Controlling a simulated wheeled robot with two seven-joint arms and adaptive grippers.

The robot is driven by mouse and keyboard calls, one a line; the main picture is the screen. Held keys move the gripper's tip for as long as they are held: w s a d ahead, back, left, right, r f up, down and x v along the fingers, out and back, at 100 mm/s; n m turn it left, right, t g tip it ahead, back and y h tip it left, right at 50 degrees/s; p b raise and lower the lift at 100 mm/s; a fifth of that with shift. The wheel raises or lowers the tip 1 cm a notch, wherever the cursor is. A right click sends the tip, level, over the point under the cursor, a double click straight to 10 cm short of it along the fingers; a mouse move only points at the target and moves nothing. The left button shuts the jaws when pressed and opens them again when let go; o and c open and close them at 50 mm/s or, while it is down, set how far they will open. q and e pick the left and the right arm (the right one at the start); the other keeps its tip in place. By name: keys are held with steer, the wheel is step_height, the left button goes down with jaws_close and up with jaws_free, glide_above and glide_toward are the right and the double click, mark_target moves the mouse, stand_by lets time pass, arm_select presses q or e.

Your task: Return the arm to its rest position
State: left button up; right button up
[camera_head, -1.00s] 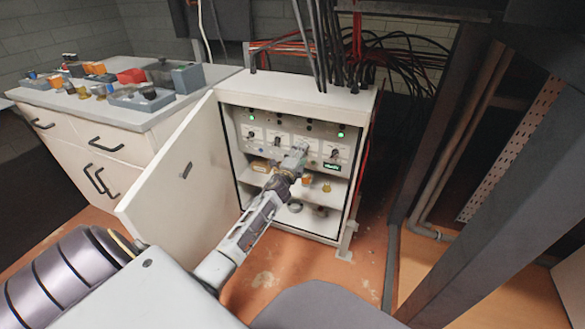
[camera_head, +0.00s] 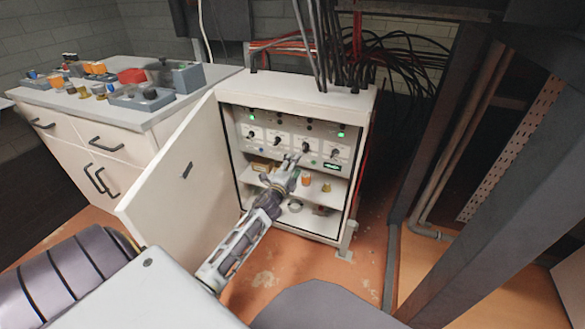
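My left arm comes in from the lower left and its gripper (camera_head: 290,161) is in front of the open electrical cabinet (camera_head: 303,97), just below the row of dark knobs (camera_head: 277,140). The fingertips look spread apart with nothing visible between them, and they appear clear of the knobs. The cabinet door (camera_head: 181,178) stands open to the left of the arm. My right gripper is not in view.
Inside the cabinet a shelf holds an orange item (camera_head: 306,179) and a yellow item (camera_head: 327,186). A white counter (camera_head: 100,144) with several parts stands at left. A dark metal post (camera_head: 500,170) is at right.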

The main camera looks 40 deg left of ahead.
arm_select(q)
steer(key=shift+s+d, duration=0.1)
steer(key=shift+s, duration=0.2)
stand_by(0.6)
step_height(320, 180, down, 3)
steer(key=s+a+n+g+y, duration=0.2)
steer(key=a+n+g, duration=0.1)
steer(key=n, duration=0.5)
steer(key=s+d+f+n+g+h, duration=0.25)
steer(key=s+d+h, duration=0.35)
steer(key=d, duration=0.8)
steer(key=s+d+f+n+g+h, duration=0.3)
steer(key=s+d, duration=0.5)
steer(key=d, duration=0.6)
steer(key=s+d+f+g, duration=0.1)
steer(key=s+d+f, duration=0.1)
steer(key=s+f, duration=0.3)
steer(key=s+d+f+g+h+p, duration=0.1)
steer(key=s+f, duration=0.4)
steer(key=s, duration=0.5)
steer(key=shift+s+d+g, duration=0.3)
steer(key=shift+d+g, duration=0.35)
steer(key=shift+d, duration=0.35)
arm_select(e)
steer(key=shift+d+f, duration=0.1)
